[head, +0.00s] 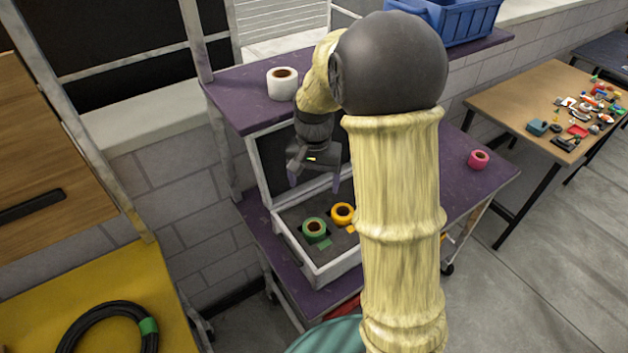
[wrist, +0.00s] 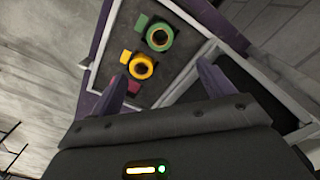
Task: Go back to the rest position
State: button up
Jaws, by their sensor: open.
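My gripper (head: 314,183) is open and empty, held above the open case on the purple cart. In the wrist view its two fingertips (wrist: 162,88) stand apart with nothing between them. The white-edged case (head: 318,280) holds a green tape roll (head: 315,229) and a yellow tape roll (head: 342,213) in its grey insert. The green roll (wrist: 159,37) and yellow roll (wrist: 140,67) also show in the wrist view, with a pink patch (wrist: 119,83) in line with them. My arm hides the right part of the case in the head view.
A white tape roll (head: 283,83) stands on the upper purple shelf (head: 240,95). A pink roll (head: 478,159) sits on the lower purple shelf (head: 465,190). A blue crate (head: 465,20) is at the top. A wooden table (head: 510,105) with small parts is at right. A cable coil (head: 100,322) lies lower left.

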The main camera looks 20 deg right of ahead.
dwell(0.4)
jog(key=s+n+t, duration=0.2)
jog(key=s+n, duration=0.3)
jog(key=s, duration=0.9)
jog(key=shift+s+f+t, duration=0.15)
jog(key=shift+f+t, duration=0.1)
jog(key=shift+t, duration=0.05)
